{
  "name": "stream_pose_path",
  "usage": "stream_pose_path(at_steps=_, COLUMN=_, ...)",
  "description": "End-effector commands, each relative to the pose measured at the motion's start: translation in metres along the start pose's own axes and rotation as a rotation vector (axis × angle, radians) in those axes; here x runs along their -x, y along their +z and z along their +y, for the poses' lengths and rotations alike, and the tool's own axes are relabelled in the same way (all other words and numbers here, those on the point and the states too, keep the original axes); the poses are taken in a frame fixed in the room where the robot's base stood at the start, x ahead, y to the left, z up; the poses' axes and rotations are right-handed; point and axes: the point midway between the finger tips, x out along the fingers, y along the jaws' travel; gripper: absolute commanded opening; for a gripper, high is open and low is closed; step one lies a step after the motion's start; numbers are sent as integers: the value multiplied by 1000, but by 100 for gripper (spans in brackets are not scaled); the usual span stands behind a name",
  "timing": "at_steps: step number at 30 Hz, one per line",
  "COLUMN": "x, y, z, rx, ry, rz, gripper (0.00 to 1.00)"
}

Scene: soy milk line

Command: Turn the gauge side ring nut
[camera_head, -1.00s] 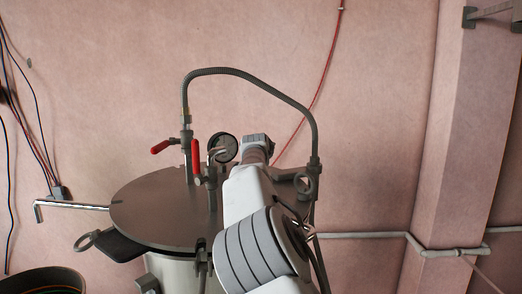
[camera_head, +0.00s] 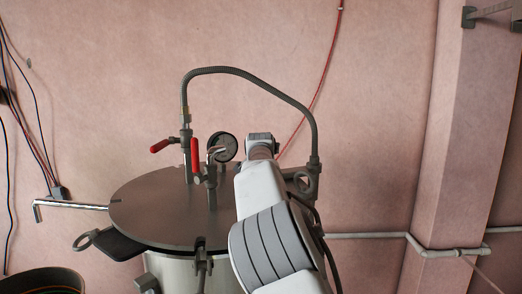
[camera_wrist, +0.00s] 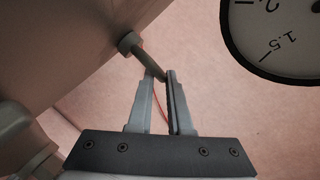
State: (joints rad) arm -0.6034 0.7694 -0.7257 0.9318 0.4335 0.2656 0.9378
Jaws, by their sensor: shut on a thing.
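In the wrist view the ring nut (camera_wrist: 147,60) shows nearly edge-on as a grey bar, with a round knob-like end (camera_wrist: 128,42) beside the flat surface at the upper left. Its near end lies between the two fingertips of my gripper (camera_wrist: 161,76), which is shut on it. The pressure gauge (camera_wrist: 285,35) fills the upper right of the wrist view, its dial partly cut off. In the head view the gauge (camera_head: 223,147) stands at the back of the round steel lid (camera_head: 150,212). My arm hides the gripper and the held nut there.
Two red-handled valves (camera_head: 196,156) rise from the lid beside the gauge. A braided hose (camera_head: 250,78) arches over to the right. A pipe (camera_head: 370,236) runs along the wall.

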Motion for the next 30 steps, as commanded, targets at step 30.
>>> stream_pose_path(at_steps=30, x=0, y=-3, z=1, rx=60, ry=-160, rz=-192, gripper=0)
